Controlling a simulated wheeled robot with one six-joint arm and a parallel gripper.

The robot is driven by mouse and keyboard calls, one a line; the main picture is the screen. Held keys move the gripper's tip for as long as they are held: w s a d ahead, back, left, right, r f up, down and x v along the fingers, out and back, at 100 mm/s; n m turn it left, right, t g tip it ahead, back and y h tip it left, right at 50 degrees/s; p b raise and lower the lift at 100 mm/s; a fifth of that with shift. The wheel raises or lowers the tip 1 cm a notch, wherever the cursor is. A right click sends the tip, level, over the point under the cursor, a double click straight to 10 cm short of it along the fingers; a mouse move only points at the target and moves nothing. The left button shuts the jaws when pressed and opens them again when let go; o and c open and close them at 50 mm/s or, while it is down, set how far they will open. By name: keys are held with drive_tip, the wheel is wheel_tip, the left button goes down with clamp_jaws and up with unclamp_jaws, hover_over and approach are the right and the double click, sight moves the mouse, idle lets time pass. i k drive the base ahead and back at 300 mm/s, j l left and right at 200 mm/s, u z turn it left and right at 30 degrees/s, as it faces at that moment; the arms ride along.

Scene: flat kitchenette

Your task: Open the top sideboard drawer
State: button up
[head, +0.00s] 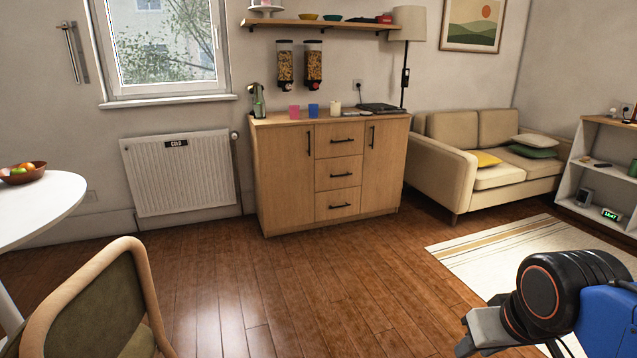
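The wooden sideboard (285,190) stands against the back wall in the head view, near the middle. It has a door on each side and a column of three drawers between them. Part of my arm shows at the lower right, far from the sideboard.
Bare wooden floor (290,285) lies open before the sideboard. A chair (95,300) and a round white table (40,215) stand at left. A sofa (440,170) and a striped rug (500,258) are at right. Cups and a bottle (258,103) stand on the sideboard.

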sight(337, 139)
drive_tip(key=i, duration=3.85)
